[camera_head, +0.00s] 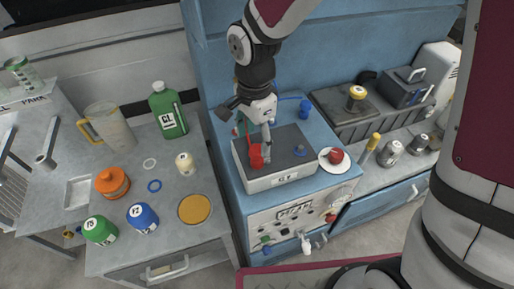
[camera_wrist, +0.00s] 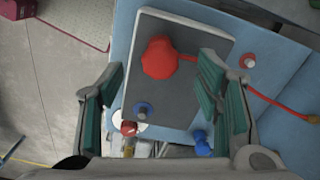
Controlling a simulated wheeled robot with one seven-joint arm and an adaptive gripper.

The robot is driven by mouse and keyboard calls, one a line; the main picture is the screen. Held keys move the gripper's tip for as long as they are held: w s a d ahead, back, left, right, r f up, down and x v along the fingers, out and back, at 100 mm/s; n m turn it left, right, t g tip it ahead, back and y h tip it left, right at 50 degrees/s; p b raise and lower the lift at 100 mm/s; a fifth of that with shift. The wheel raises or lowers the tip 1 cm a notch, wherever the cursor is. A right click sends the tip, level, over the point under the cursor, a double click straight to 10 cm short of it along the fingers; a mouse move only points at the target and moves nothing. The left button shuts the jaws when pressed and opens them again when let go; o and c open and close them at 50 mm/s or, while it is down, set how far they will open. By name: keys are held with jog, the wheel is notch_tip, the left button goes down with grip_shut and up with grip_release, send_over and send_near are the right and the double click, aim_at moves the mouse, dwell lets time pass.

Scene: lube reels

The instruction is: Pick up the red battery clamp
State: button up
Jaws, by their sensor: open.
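The red battery clamp (camera_head: 256,156) sits on the dark top of a grey, labelled box (camera_head: 282,178), near its left front in the head view. In the wrist view the red clamp (camera_wrist: 160,58) looks like a chunky faceted piece, with a red lead running right from it behind a finger. My gripper (camera_head: 253,131) is above the box, pointing down. In the wrist view my gripper (camera_wrist: 160,90) is open and empty, its teal-padded fingers wide apart. The clamp shows beyond the fingertips, between their lines. I cannot tell the exact height gap.
A blue ringed post (camera_wrist: 143,110) stands on the box top. A white plate (camera_head: 344,167) with a red item is right of the box. A blue piece (camera_head: 304,108) lies behind. The left bench holds a jug (camera_head: 111,127), a green bottle (camera_head: 168,110) and coloured containers.

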aim_at(258, 148)
jog(key=shift+w+d+f+p, duration=0.1)
jog(key=shift+d+f+p, duration=0.15)
jog(key=shift+f, duration=1.3)
jog(key=shift+w+d+f+p, duration=0.1)
jog(key=shift+f+p, duration=0.1)
jog(key=shift+f, duration=1.3)
jog(key=shift+c, duration=0.4)
jog(key=c, duration=1.2)
